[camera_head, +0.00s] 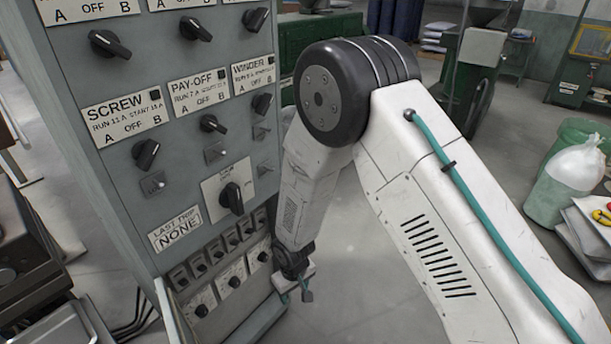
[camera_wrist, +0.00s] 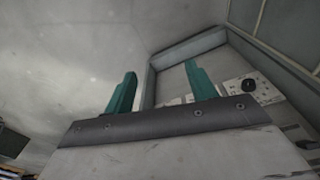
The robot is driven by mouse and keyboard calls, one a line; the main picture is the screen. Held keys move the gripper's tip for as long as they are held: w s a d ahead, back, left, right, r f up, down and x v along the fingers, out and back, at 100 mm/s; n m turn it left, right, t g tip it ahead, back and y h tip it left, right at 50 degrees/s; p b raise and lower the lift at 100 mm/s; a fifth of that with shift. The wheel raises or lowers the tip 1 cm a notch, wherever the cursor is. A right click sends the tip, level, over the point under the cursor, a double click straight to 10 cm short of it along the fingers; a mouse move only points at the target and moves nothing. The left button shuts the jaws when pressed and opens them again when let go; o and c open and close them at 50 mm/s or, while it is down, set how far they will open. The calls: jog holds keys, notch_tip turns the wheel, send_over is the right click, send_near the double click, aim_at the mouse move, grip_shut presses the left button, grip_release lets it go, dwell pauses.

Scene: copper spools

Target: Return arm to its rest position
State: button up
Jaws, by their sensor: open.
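My arm rises from the lower right in the head view, bends at a black elbow joint, and reaches down in front of a grey control cabinet (camera_head: 120,180). My gripper (camera_head: 305,291) hangs low beside the cabinet's lower right side, near a row of small breakers and knobs. In the wrist view my gripper (camera_wrist: 160,88) shows two teal fingers spread apart with nothing between them. An open grey panel or box edge (camera_wrist: 185,47) with a knob plate (camera_wrist: 248,86) lies just beyond the right finger. I cannot tell whether the finger touches it.
Bare floor (camera_head: 365,300) lies below the elbow.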

jog(key=s+d+r+m+g+h, duration=0.1)
jog(key=s+d+r, duration=0.1)
jog(key=d+r, duration=0.45)
jog(key=s+d+r+m+g, duration=0.15)
jog(key=d+r, duration=0.25)
jog(key=r, duration=0.6)
jog(key=s+d+r+h, duration=0.1)
jog(key=s+d+r, duration=0.3)
jog(key=r, duration=0.5)
jog(key=s+d+r+m+t+y, duration=0.1)
jog(key=s+d+r+m, duration=0.1)
jog(key=s+d+r, duration=0.5)
jog(key=s+d+r+m+t, duration=0.2)
jog(key=s+d+r, duration=0.6)
jog(key=r, duration=0.4)
jog(key=shift+s+d+r+m+y, duration=0.15)
jog(key=shift+s+m+y, duration=0.25)
jog(key=shift+s+m, duration=0.05)
